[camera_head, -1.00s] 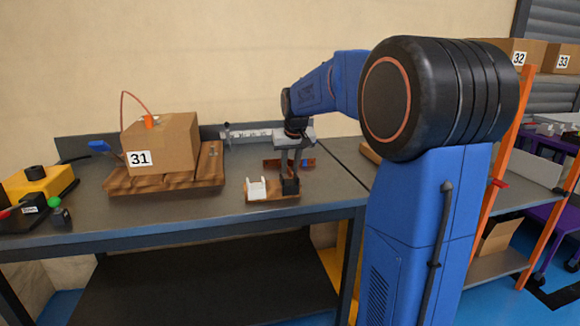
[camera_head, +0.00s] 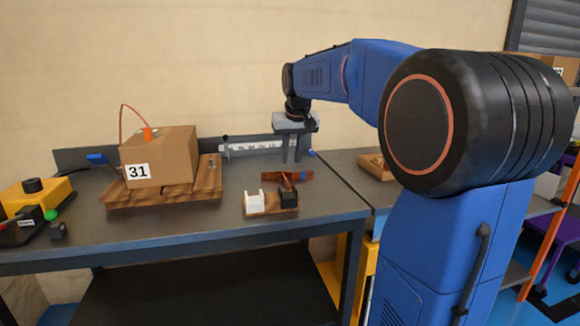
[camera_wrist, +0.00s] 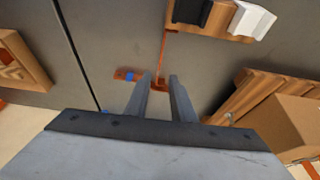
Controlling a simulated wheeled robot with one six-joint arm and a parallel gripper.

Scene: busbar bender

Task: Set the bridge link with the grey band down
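My gripper (camera_head: 292,161) is raised above the grey bench, behind the wooden stand (camera_head: 285,210). In the wrist view its fingers (camera_wrist: 160,82) are apart with nothing held between them. The stand carries a white holder (camera_head: 255,203) and a black holder (camera_head: 288,195). A thin copper strip (camera_wrist: 166,47) runs from beside the black holder towards the fingers; I cannot tell whether it stands or leans. Another copper piece (camera_head: 271,176) lies behind the stand, with a blue band (camera_wrist: 131,76) in the wrist view. I cannot make out a grey band.
A carton marked 31 (camera_head: 178,157) sits on a slatted wooden pallet (camera_head: 140,196) to the left. A scaled bar (camera_head: 250,147) lies along the back. A yellow device (camera_head: 40,193) stands far left. A wooden tray (camera_head: 372,167) is on the right bench.

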